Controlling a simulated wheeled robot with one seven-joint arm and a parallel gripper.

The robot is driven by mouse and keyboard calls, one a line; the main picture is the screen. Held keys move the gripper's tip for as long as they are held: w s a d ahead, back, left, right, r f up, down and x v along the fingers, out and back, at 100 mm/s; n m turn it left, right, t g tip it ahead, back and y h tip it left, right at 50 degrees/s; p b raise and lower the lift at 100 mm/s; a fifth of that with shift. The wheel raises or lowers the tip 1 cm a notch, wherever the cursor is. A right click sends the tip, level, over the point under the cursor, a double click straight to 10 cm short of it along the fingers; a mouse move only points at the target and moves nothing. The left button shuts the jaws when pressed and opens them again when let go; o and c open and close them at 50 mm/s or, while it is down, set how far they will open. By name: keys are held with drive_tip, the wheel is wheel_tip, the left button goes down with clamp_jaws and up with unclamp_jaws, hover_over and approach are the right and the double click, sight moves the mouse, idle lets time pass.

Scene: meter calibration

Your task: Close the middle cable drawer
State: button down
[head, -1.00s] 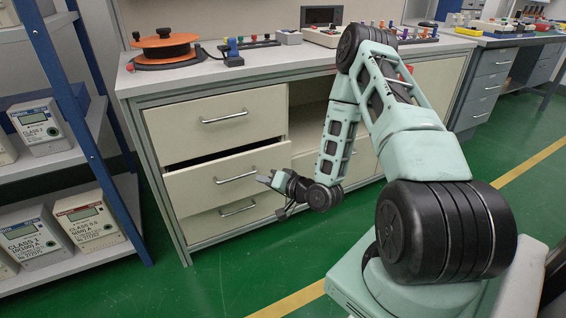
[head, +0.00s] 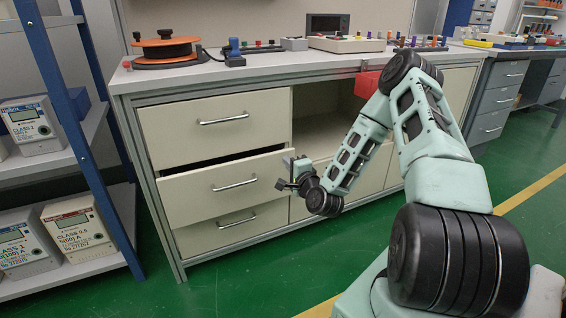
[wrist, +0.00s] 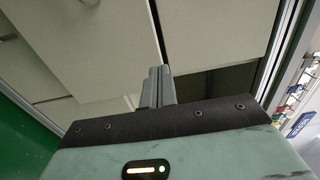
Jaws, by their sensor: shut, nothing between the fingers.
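The middle cable drawer (head: 200,196) is a cream front with a silver bar handle. It stands a little way out of the cabinet, with a dark gap along its top edge. My gripper (head: 287,172) is at the right end of this drawer front in the head view. I cannot tell whether it touches it. In the wrist view my gripper's fingers (wrist: 158,82) are together and empty, close to cream panels. Which panel is the middle drawer there is hard to tell.
The top drawer (head: 190,135) and bottom drawer (head: 205,237) look shut. Right of the drawers is an open compartment (head: 318,128). A red box (head: 367,84) shows behind my arm. A blue-post shelf with meters (head: 85,225) stands at left. Green floor in front is clear.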

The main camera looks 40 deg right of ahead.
sight(279, 153)
drive_tip(key=shift+b+x, duration=0.55)
drive_tip(key=shift+x, duration=1.5)
drive_tip(key=shift+w, duration=0.1)
drive_tip(key=shift+p+x, duration=0.4)
drive_tip(key=shift+x, duration=0.8)
